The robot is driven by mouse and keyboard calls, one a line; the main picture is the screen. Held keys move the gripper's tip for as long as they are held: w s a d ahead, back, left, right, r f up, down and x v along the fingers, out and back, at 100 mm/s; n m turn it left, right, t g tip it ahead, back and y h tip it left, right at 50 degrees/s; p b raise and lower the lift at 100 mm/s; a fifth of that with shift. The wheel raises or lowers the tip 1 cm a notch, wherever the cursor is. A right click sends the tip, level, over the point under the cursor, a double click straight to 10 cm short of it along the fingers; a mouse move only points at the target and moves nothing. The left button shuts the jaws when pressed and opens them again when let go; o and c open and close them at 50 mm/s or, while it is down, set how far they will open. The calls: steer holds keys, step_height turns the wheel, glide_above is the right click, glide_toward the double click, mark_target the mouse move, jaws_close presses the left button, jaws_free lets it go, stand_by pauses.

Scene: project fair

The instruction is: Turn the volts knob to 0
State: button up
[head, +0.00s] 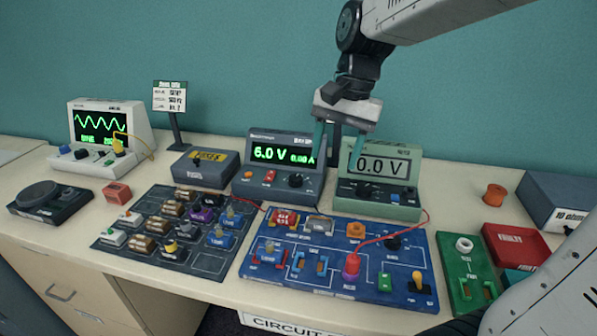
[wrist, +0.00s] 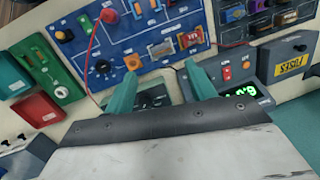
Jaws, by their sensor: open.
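The dark grey power supply (head: 313,192) stands at the back of the table, its green display (head: 283,154) reading 6.0 V and 0.00 A. Its black knob (head: 295,180) sits at the lower right of its front, beside orange and red buttons. My gripper (head: 337,156) is open and empty, with its teal fingers over the gap between the supply and the green meter. It is right of the knob and apart from it. In the wrist view my gripper (wrist: 160,72) also shows open, with the supply (wrist: 240,72) at its right finger; the knob is not clear there.
The green meter (head: 380,210), reading 0.0 V, stands close on the supply's right. A blue circuit board (head: 325,284) with red leads lies in front. A dark parts tray (head: 205,264) is at left, and a fuses box (head: 205,170) is left of the supply.

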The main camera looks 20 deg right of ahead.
steer(key=w+f+m+y, duration=0.1)
steer(key=w+f+m, duration=0.3)
steer(key=w, duration=0.7)
steer(key=m+y, duration=0.1)
steer(key=m, duration=0.3)
glide_toward(296, 177)
steer(key=f, duration=0.1)
steer(key=shift+g, duration=0.3)
steer(key=x, duration=0.7)
steer(key=shift+w+a+f, duration=0.2)
steer(key=shift+w+a, duration=0.1)
steer(key=c, duration=1)
